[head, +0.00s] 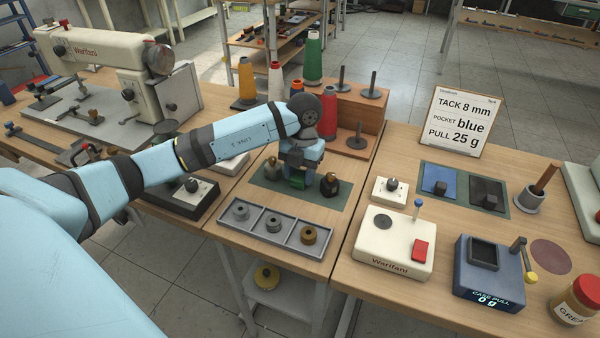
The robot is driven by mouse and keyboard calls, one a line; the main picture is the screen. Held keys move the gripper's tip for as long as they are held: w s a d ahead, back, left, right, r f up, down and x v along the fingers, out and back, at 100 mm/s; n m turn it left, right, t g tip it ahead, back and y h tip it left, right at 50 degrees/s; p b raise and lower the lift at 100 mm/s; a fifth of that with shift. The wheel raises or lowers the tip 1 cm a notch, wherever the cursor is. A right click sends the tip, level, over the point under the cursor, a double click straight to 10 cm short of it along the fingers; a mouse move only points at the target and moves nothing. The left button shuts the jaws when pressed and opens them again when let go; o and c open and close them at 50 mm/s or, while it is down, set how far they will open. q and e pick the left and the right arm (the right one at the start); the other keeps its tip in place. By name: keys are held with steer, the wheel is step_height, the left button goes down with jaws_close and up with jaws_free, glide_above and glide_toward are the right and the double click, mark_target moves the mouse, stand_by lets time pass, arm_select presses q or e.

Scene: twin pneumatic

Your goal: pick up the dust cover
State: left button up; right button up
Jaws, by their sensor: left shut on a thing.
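My left gripper (299,178) is low over the dark green mat (257,189) on the middle table, pointing down. It is shut on a small green thing (298,182), mostly hidden by the gripper; I cannot tell for sure that this is the dust cover. A grey-brown knobbed piece (272,170) stands on the mat just left of the gripper, and a black and brown one (330,186) just right of it. I cannot tell whether the held thing touches the mat. My right gripper is not in view.
A grey tray (272,242) with several round bobbin parts lies in front of the mat. Thread cones (314,60) and a wooden spool stand (352,112) are behind. A cream Warifani box (393,243), a blue pull gauge (487,270) and a sign (460,120) stand right.

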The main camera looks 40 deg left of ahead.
arm_select(q)
steer(key=shift+f, duration=0.2)
steer(key=o, duration=0.9)
steer(key=shift+r, duration=0.1)
steer(key=shift+r, duration=0.1)
